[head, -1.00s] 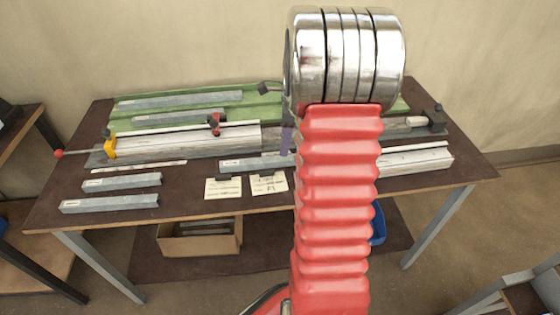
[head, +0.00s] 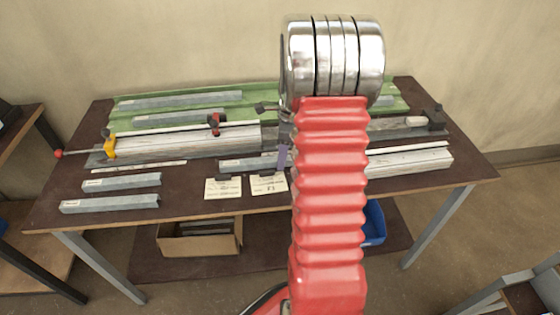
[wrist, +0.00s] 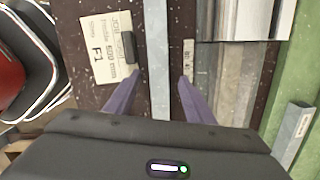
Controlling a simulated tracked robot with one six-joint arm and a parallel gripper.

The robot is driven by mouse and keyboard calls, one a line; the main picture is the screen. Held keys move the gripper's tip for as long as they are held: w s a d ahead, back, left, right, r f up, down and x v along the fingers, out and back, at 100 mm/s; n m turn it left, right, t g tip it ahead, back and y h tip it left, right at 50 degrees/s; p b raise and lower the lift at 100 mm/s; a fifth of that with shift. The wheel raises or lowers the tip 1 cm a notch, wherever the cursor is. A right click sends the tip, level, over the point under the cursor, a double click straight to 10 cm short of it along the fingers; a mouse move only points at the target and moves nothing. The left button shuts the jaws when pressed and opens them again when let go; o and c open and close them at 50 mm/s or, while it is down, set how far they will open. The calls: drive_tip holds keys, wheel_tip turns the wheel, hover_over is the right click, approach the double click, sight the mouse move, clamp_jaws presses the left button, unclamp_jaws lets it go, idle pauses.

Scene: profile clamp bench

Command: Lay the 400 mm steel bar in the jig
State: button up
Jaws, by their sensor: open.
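A grey steel bar (head: 240,164) with a pale label lies along the table, behind two paper cards; my arm hides its right part. In the wrist view the bar (wrist: 158,50) runs lengthwise between the purple fingers of my gripper (wrist: 161,77). The gripper is open, one finger on each side; whether they touch the bar is unclear. In the head view one purple finger (head: 283,157) shows beside my arm. The jig (head: 185,142) is a long pale bed behind the bar, with a yellow clamp (head: 109,146) and a red clamp (head: 214,124). I cannot read the bars' lengths.
Two shorter bars lie front left (head: 122,182) (head: 110,203). More bars lie on the green tray (head: 260,112) at the back. A black end block (head: 434,119) stands at right. The front cards (head: 223,188) lie flat. A cardboard box (head: 200,240) sits below.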

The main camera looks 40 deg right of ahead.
drive_tip(key=shift+f, duration=0.1)
drive_tip(key=shift+c, duration=0.2)
clamp_jaws()
idle(0.7)
